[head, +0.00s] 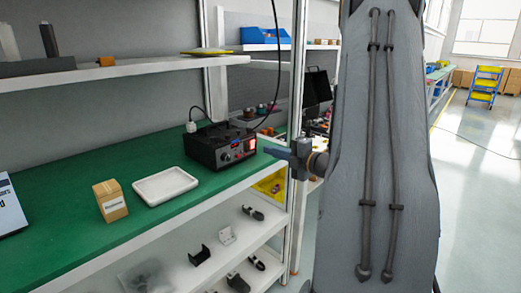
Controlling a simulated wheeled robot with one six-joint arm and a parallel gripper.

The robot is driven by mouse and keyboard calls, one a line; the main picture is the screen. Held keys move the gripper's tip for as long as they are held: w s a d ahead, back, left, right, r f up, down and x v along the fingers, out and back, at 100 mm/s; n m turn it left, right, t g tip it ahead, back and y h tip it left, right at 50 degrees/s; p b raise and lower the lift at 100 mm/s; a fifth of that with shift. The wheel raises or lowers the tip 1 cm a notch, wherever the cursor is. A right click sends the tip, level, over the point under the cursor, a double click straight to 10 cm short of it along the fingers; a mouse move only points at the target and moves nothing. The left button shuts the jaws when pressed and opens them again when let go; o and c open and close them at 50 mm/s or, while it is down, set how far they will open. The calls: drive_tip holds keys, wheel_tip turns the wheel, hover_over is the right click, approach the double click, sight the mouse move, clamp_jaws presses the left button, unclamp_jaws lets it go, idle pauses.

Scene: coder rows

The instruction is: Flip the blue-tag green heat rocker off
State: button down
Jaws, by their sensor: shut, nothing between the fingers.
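A black bench unit (220,146) stands on the green bench top (150,165). Its front faces right, with small knobs, a small lit panel part and an orange-red patch near the right edge. The green rocker and its blue tag are too small to make out. My gripper (268,152) is shut and empty. It points left, just right of the unit's front face, with a small gap showing between them.
A white tray (165,197) and a small cardboard box (110,201) sit on the bench. Upright posts (297,110) stand close behind my gripper. A shelf (110,73) hangs above the bench. Open floor lies to the right.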

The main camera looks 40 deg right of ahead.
drive_tip(key=v, duration=0.6)
drive_tip(key=shift+b, duration=0.35)
